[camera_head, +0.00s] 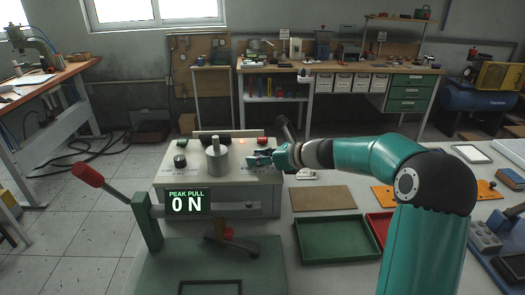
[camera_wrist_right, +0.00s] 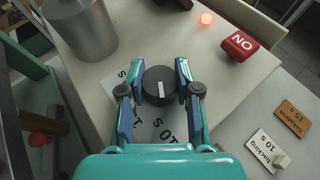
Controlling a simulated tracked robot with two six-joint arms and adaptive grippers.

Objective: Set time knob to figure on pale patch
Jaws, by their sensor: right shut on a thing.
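The time knob (camera_wrist_right: 159,86) is a round black dial with a white line on its top, running nearly up and down in the right wrist view. My right gripper (camera_wrist_right: 160,90) is shut on it, one finger at each side; in the head view the gripper (camera_head: 262,157) hides the knob at the press box (camera_head: 238,178). Printed figures sit around the knob; one below it reads 10 S upside down, others are partly covered by the fingers. A pale patch (camera_wrist_right: 266,150) reads "backing 10 s" and bears a small pale block. My left gripper is not in view.
A brown patch (camera_wrist_right: 291,118) reads "backing 15 s". A red ON button (camera_wrist_right: 240,45), a lit orange lamp (camera_wrist_right: 206,18) and a grey cylinder (camera_wrist_right: 82,27) are near the knob. A green tray (camera_head: 337,258) and a red-handled lever (camera_head: 88,174) stand in front.

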